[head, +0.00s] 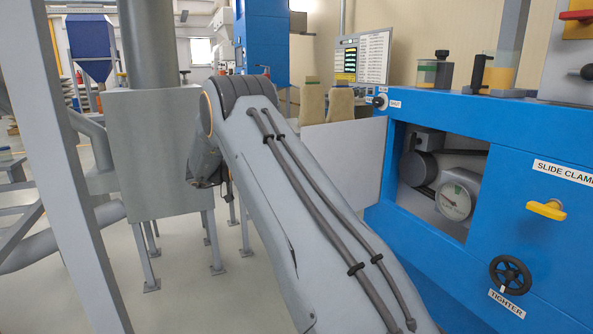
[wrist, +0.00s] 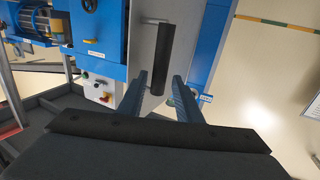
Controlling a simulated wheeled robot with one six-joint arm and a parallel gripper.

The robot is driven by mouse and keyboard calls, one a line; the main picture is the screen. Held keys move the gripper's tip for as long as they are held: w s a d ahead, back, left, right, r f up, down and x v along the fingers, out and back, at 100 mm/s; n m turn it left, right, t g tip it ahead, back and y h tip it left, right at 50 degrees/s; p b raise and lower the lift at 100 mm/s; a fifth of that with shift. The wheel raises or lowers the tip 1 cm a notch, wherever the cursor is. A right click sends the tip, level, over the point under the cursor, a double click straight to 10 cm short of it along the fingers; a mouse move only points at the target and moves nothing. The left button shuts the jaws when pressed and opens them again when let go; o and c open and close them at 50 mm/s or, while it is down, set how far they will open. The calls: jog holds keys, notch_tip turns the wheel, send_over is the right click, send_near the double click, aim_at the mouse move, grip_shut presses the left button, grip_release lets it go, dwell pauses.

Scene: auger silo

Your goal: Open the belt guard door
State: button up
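The belt guard door (head: 345,165) is a plain light grey panel. It stands swung out from the left side of an opening in the blue machine (head: 425,225). Inside the opening, a dark belt, pulleys and a round gauge (head: 456,202) are exposed. In the wrist view a grey panel (wrist: 145,45) carries a long black handle (wrist: 168,60). My gripper (wrist: 160,88) is open, with its two blue fingers apart. The handle's near end appears between the fingers; I cannot tell whether they touch it. My arm hides the fingers in the head view.
A yellow slide clamp handle (head: 546,209) and a black handwheel (head: 510,275) stick out of the machine's front at right. A grey box on legs (head: 155,155) and a grey post (head: 65,170) stand at left. Open floor (head: 215,300) lies between them and my arm.

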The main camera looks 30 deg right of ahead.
jog(key=p+v, duration=0.4)
jog(key=p, duration=0.2)
jog(key=shift+w+a+r+p, duration=0.1)
jog(key=shift+a+p, duration=0.05)
jog(key=shift+p, duration=0.25)
jog(key=shift+a, duration=0.1)
dwell(0.3)
